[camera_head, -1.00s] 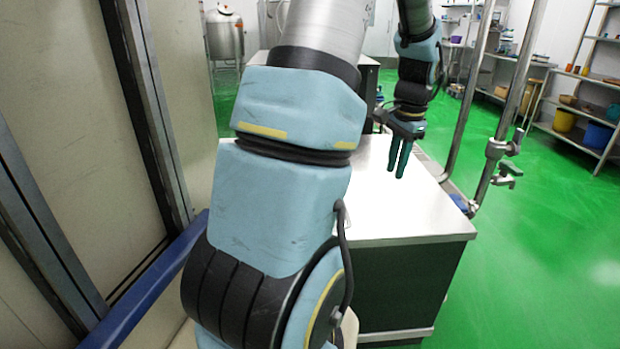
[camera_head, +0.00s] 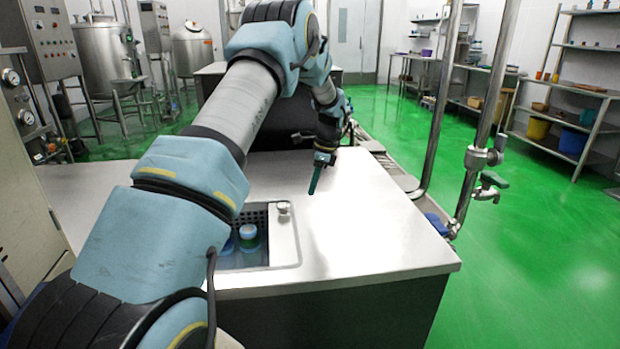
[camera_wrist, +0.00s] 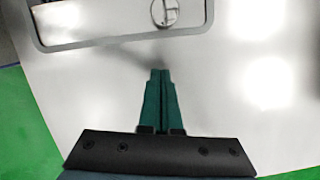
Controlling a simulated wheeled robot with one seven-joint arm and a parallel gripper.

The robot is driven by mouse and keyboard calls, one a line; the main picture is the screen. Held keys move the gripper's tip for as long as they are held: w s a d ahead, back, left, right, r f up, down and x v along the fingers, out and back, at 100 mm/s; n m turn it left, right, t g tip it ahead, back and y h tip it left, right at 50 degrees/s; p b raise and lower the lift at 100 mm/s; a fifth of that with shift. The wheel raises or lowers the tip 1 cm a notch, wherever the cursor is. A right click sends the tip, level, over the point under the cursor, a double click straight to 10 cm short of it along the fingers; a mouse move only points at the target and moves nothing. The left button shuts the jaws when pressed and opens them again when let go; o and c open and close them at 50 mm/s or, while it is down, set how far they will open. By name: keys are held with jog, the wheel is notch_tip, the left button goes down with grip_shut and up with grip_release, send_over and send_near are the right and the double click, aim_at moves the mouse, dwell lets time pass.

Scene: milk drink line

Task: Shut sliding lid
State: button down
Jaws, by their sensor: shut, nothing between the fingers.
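The sliding lid (camera_head: 286,246) is a pale metal panel with a round knob (camera_head: 282,208). It lies in the countertop's rectangular opening and covers its right part. The left part stands open, showing a dark perforated wall and jars (camera_head: 249,240) with blue-green contents, partly hidden by my arm. My gripper (camera_head: 313,193) is shut and empty, pointing down above the counter to the right of the lid, apart from it. In the wrist view, my gripper's closed green fingertips (camera_wrist: 160,72) point toward the knob (camera_wrist: 165,12), with bare counter between them.
The white countertop (camera_head: 365,225) is clear to the right of the opening. Upright metal pipes (camera_head: 436,120) with a tap (camera_head: 487,187) stand beyond its right edge. Green floor (camera_head: 540,240) lies open further right. Steel tanks (camera_head: 108,60) stand at the back left.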

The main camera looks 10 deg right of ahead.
jog(key=p+x, duration=0.1)
jog(key=x, duration=0.4)
jog(key=shift+f, duration=0.25)
jog(key=shift+w+a+r+p, duration=0.15)
jog(key=shift+a+p, duration=0.05)
jog(key=shift+a, duration=0.4)
jog(key=shift+w+a+r+p, duration=0.1)
jog(key=shift+a+p, duration=0.05)
jog(key=shift+a, duration=0.5)
jog(key=shift+w+a+f, duration=0.1)
jog(key=shift+w+a, duration=0.05)
jog(key=shift+a, duration=0.45)
